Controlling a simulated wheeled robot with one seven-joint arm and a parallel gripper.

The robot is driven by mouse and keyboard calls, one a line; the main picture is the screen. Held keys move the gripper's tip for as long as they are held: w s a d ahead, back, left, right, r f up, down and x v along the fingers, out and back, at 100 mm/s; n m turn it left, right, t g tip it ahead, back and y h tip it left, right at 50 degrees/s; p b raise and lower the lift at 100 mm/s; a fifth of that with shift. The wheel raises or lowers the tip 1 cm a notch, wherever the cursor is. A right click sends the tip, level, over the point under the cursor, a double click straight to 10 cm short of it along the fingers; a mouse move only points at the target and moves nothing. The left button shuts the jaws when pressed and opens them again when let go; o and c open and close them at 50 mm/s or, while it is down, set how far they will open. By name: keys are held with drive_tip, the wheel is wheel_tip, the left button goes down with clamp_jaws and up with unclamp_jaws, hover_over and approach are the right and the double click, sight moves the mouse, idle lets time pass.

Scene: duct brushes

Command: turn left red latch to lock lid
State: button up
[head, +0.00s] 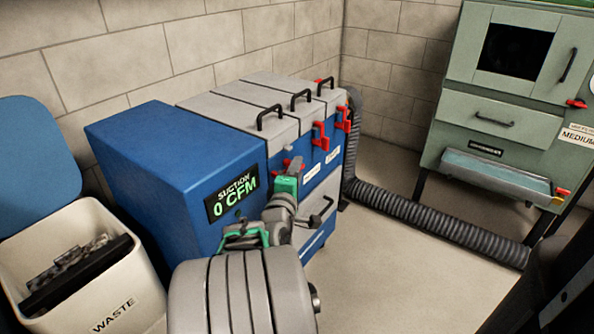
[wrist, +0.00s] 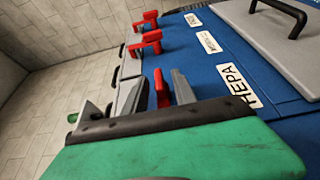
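The left red latch (head: 298,162) is on the front of the blue suction unit, below the nearest grey lid (head: 270,124). It is partly hidden by my gripper (head: 292,170) in the head view. In the wrist view, the left red latch (wrist: 161,88) shows between the two grey fingers of my gripper (wrist: 160,92), with a gap to the right finger. The gripper is open; I cannot tell whether a finger touches the latch. The nearest lid (wrist: 262,42) looks down on the unit, with a black handle (head: 271,115).
Two more red latches, a middle one (head: 320,136) and a far one (head: 343,118), are farther along the same front. A grey hose (head: 440,222) runs along the floor to a green cabinet (head: 500,118). A waste bin (head: 132,278) stands at the left. Floor in front is clear.

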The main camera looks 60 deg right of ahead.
drive_tip(key=shift+w+d, duration=0.15)
drive_tip(key=shift+d, duration=0.5)
drive_tip(key=shift+c, duration=0.5)
clamp_jaws()
